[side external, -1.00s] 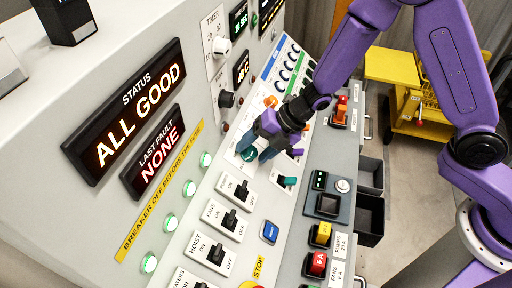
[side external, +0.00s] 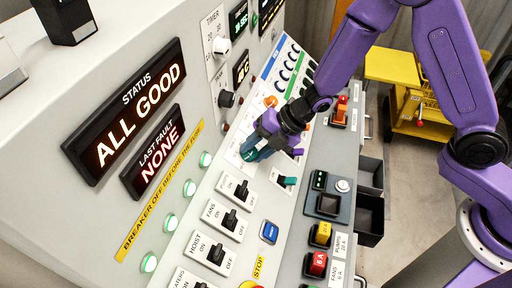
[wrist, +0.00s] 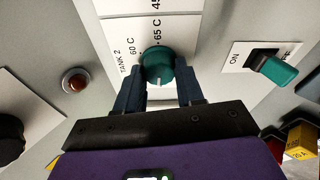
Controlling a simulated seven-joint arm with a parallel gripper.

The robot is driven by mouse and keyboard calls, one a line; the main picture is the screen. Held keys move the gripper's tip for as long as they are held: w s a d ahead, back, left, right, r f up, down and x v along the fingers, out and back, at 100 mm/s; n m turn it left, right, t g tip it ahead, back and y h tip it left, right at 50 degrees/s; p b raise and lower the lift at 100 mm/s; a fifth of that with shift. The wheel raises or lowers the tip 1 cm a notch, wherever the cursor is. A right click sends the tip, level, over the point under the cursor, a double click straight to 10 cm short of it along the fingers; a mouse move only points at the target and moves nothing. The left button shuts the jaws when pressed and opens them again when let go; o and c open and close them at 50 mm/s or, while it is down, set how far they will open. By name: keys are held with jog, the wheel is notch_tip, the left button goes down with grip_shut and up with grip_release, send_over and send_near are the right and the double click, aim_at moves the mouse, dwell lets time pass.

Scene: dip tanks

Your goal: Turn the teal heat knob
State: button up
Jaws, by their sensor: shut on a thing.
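The teal heat knob (wrist: 158,66) sits on a white plate (wrist: 115,35) marked TANK 2, with 60 C and 65 C labels, in the wrist view. Its white pointer line faces the lower edge of that view. My gripper (wrist: 160,88) is shut on the knob, one dark finger on each side. In the side view my gripper (side external: 258,148) reaches down to the panel and mostly hides the knob (side external: 249,154).
A teal toggle switch (wrist: 278,71) marked ON stands to the right of the knob. An amber lamp (wrist: 75,80) and a black knob (wrist: 8,138) are to the left. Black PUMPS, FANS and HOIST switches (side external: 242,190) lie nearby. The status display (side external: 124,110) reads ALL GOOD.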

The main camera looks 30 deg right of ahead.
jog(key=m+t, duration=0.1)
jog(key=m, duration=0.5)
jog(key=shift+y, duration=0.3)
jog(key=m+t, duration=0.1)
jog(key=m, duration=0.5)
jog(key=shift+s, duration=0.1)
jog(key=m+t, duration=0.1)
jog(key=m, duration=0.4)
jog(key=shift+m, duration=0.4)
jog(key=m, duration=0.3)
jog(key=m+t+h, duration=0.1)
jog(key=m, duration=0.1)
jog(key=shift+m+h, duration=0.3)
jog(key=shift+m, duration=0.1)
jog(key=o, duration=1)
jog(key=shift+o, duration=0.2)
jog(key=shift+r, duration=0.1)
